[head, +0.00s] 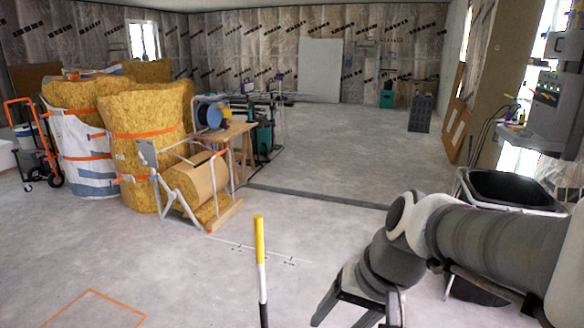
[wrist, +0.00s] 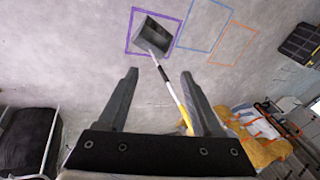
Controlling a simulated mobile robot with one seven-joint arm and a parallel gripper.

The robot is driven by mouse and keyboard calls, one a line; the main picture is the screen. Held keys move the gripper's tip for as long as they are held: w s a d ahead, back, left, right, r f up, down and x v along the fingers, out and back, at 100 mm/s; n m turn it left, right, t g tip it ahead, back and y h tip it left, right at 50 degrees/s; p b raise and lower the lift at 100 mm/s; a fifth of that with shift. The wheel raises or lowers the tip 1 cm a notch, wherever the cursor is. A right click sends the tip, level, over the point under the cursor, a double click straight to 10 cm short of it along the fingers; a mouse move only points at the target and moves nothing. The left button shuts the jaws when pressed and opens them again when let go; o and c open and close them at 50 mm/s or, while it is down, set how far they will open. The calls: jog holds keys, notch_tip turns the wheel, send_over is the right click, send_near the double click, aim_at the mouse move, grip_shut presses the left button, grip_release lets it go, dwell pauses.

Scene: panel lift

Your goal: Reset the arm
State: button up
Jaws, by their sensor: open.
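My gripper (head: 355,318) is at the lower right of the head view, at the end of my bent arm, with its fingers pointing down and partly cut off by the frame. In the wrist view my gripper (wrist: 160,73) is open, its two dark fingers wide apart with nothing held. A yellow, white and black pole (head: 260,240) stands left of the gripper in the head view, apart from it. In the wrist view the pole (wrist: 168,82) shows beyond the fingers, leading to a grey plate (wrist: 153,37) inside a purple floor outline (wrist: 128,38).
A black bin (head: 510,190) stands behind my arm at right. Yellow insulation rolls (head: 145,125), a roll on a white frame (head: 195,185) and a wooden workbench (head: 228,132) stand at left. An orange outline (head: 88,292) marks the floor. The middle floor is clear.

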jog(key=s+d+r+n+t+h, duration=0.25)
jog(key=s+d+r+h, duration=0.2)
jog(key=s+d, duration=0.25)
notch_tip(320, 180, up, 18)
jog(key=y+p, duration=0.1)
jog(key=p, duration=1.7)
jog(key=shift+a+f+m, duration=0.15)
jog(key=shift+f+m, duration=0.05)
jog(key=shift+m, duration=0.15)
jog(key=shift+c, duration=1.4)
